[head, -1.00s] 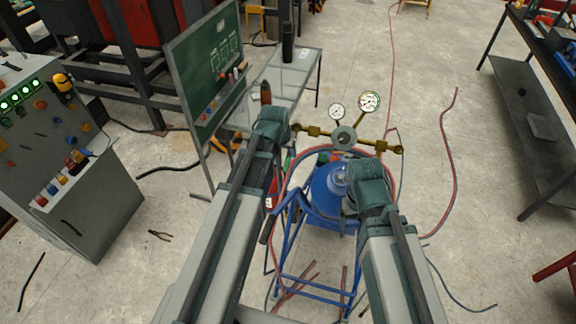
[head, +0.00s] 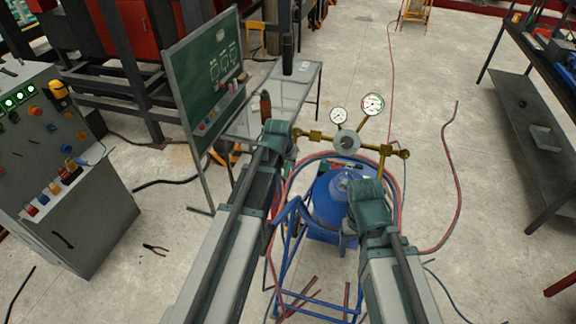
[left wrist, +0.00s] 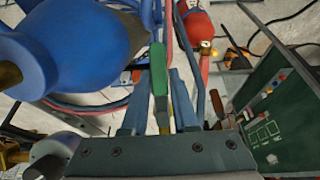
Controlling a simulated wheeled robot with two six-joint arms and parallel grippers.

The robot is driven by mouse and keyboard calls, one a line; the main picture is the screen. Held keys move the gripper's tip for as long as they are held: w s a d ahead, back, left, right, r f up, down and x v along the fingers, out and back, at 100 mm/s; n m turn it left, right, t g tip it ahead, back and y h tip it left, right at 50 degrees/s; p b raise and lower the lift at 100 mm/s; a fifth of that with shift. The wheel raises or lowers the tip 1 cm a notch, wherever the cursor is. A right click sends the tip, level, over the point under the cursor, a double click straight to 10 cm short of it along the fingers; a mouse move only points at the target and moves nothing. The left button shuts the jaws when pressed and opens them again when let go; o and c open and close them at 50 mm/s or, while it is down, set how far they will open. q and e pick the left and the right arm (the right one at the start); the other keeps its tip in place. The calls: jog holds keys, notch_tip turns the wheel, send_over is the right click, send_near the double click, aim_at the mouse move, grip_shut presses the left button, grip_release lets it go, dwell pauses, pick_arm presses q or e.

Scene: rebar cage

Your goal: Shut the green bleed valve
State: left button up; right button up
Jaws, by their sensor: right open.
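A green valve handle (left wrist: 158,70) stands in the left wrist view, between the two blue-grey fingers of my left gripper (left wrist: 160,98). The fingers look apart, with gaps beside the handle; I see no clear grip on it. In the head view a small green part (head: 333,171) shows behind the blue cylinder. My left gripper's fingers are hidden there by its own wrist. My right gripper (head: 349,236) hangs low in front of the blue cylinder, open, its fingers mostly hidden.
The blue cylinder (head: 327,205) stands in a blue frame (head: 290,262) wrapped by red and blue hoses. A brass manifold (head: 385,150) with two gauges (head: 373,104) lies just beyond my wrists. A red cylinder (left wrist: 196,28) stands close by. A green board (head: 205,75) stands left.

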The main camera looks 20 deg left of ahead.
pick_arm(q)
grip_shut()
dwell(1.1)
